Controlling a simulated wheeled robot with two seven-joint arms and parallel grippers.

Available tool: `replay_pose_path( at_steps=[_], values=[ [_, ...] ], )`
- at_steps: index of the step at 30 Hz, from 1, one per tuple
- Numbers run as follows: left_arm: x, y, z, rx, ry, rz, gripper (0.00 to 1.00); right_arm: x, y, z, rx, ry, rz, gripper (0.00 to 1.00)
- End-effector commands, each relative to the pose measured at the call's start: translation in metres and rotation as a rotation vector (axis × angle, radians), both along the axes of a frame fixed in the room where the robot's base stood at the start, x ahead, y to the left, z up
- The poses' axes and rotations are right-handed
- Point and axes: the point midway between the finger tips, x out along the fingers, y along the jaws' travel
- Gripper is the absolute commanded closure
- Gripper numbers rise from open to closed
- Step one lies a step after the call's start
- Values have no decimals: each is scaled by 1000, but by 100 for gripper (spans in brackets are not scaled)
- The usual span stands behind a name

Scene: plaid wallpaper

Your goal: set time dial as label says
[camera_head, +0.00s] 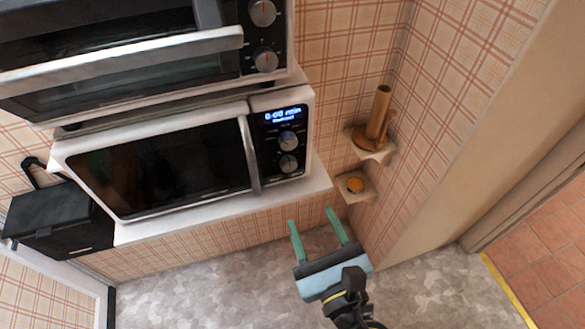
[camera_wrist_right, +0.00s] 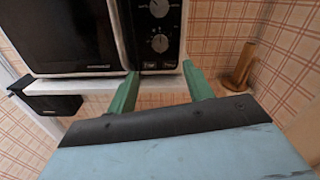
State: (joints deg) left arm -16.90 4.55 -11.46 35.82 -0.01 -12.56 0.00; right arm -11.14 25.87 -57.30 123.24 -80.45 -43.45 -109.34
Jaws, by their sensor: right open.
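The white microwave (camera_head: 215,122) has a dark door window and a black control panel with a lit blue display, which seems to read 0:00 min (camera_head: 283,114). Below the display are an upper dial (camera_head: 287,139) and a lower dial (camera_head: 288,163). Both dials also show in the right wrist view, the upper one (camera_wrist_right: 159,8) near the top edge and the lower one (camera_wrist_right: 160,43) below it. Their markings are too small to read. My right gripper (camera_head: 311,215) is open and empty, below and in front of the panel, apart from it. My left gripper is out of view.
An oven (camera_head: 120,65) with two knobs stands above the microwave. A white shelf (camera_head: 318,178) holds the microwave. A black box (camera_head: 62,220) hangs at left. Small corner shelves at right hold a wooden cylinder (camera_head: 379,115) and an orange disc (camera_head: 355,185).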

Motion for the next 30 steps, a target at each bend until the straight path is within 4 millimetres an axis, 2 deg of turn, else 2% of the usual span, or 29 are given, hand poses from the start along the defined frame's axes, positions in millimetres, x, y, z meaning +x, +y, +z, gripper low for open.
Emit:
replay_pose_path(
  at_steps=[5, 15, 21, 30],
  values=[
    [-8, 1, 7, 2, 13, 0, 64, 34, 10, 2, 0, -3, -1, 49],
    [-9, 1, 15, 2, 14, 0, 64, 97, 31, 1, 2, 3, 0, 49],
    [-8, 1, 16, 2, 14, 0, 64, 114, 37, 0, 2, 3, 1, 49],
    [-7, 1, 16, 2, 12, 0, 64, 118, 38, -1, 3, 5, 0, 49]
  ],
)
